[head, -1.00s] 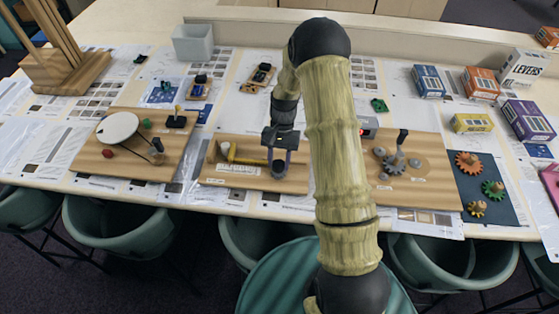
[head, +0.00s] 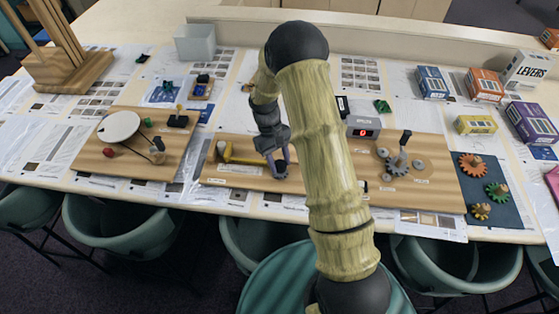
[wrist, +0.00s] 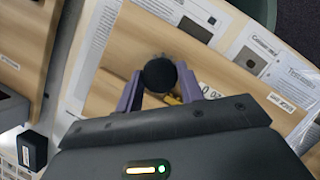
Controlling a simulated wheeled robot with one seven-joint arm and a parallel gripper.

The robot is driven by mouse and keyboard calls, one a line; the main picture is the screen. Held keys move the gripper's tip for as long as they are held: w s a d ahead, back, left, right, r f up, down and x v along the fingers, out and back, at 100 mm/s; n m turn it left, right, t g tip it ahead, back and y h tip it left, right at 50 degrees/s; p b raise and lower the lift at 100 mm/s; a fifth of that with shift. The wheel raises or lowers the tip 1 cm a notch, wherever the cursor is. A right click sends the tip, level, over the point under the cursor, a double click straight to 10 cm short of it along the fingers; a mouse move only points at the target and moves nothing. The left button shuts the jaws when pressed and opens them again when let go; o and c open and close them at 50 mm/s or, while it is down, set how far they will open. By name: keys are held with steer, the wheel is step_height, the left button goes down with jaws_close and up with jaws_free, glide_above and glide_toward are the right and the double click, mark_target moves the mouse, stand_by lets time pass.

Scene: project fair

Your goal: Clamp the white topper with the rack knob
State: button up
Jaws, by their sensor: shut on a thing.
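My gripper (head: 281,162) is over the right part of the middle wooden board (head: 250,183). In the wrist view its purple fingers (wrist: 159,88) stand on either side of a round black knob (wrist: 159,74), shut on it. A yellow rack (head: 245,159) lies on the board to the left of my gripper. A small white piece, seemingly the white topper (head: 221,145), is by the rack's left end; I cannot tell whether they touch. In the wrist view only a bit of yellow (wrist: 172,99) shows below the knob, and the topper is not visible.
A grey box with a red 0 display (head: 362,127) and a gear board (head: 425,185) stand to the right, partly behind my arm. A board with a white disc (head: 118,127) is at the left. Boxes (head: 474,124) line the right side. Papers cover the table.

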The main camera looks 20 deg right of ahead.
stand_by(0.3)
steer(key=o, duration=1)
steer(key=shift+r, duration=0.1)
steer(key=b+v, duration=0.3)
steer(key=v, duration=1.4)
steer(key=shift+a+r, duration=0.1)
steer(key=shift+r, duration=0.05)
steer(key=shift+s, duration=0.15)
steer(key=s+m+t, duration=0.1)
steer(key=s+t, duration=0.1)
steer(key=s, duration=0.5)
steer(key=s+d+f+m+t+y, duration=0.1)
steer(key=s+t, duration=0.1)
steer(key=s, duration=0.5)
steer(key=s+d+f+m+t, duration=0.1)
steer(key=s+t, duration=0.2)
steer(key=s, duration=0.4)
steer(key=shift+d+m, duration=0.2)
steer(key=shift+m, duration=0.1)
